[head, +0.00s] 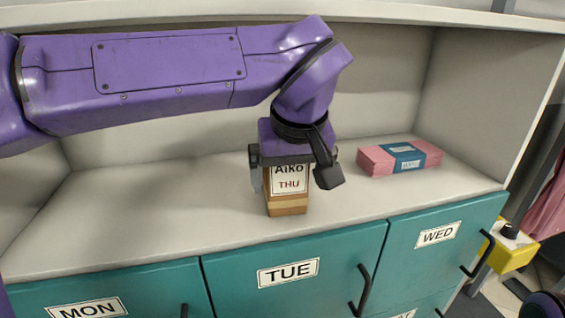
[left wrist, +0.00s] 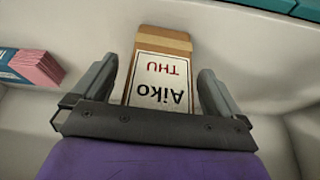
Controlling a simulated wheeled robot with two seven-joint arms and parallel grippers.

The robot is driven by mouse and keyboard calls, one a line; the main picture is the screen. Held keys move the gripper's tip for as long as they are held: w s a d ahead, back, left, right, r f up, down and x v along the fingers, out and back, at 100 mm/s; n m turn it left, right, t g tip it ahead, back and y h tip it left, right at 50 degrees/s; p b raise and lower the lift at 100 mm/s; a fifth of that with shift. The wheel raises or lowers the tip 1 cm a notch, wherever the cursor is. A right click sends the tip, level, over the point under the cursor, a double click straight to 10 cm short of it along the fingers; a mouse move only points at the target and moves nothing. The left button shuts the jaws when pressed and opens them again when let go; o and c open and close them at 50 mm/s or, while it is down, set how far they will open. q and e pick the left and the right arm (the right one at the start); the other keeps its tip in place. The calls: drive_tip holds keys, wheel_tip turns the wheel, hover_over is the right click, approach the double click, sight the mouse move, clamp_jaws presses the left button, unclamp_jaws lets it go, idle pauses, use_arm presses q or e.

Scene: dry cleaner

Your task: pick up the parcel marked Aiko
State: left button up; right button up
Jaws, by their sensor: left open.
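The brown parcel (head: 287,205) has a white label reading "Aiko THU" and stands on the shelf above the teal doors. In the left wrist view the parcel (left wrist: 160,75) shows between the two fingers, its label upside down. My left gripper (head: 298,180) is open, with one finger on each side of the parcel. The parcel's top is hidden behind the gripper in the head view. My right gripper is not in view.
A pink parcel (head: 400,158) with a blue band lies on the shelf to the right. The shelf (head: 150,215) is bare to the left. Teal doors marked MON, TUE (head: 290,273) and WED (head: 437,235), with black handles, are below. A yellow object (head: 510,250) is at the far right.

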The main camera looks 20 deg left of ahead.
use_arm(q)
drive_tip(key=shift+s, duration=0.15)
drive_tip(key=c, duration=1.3)
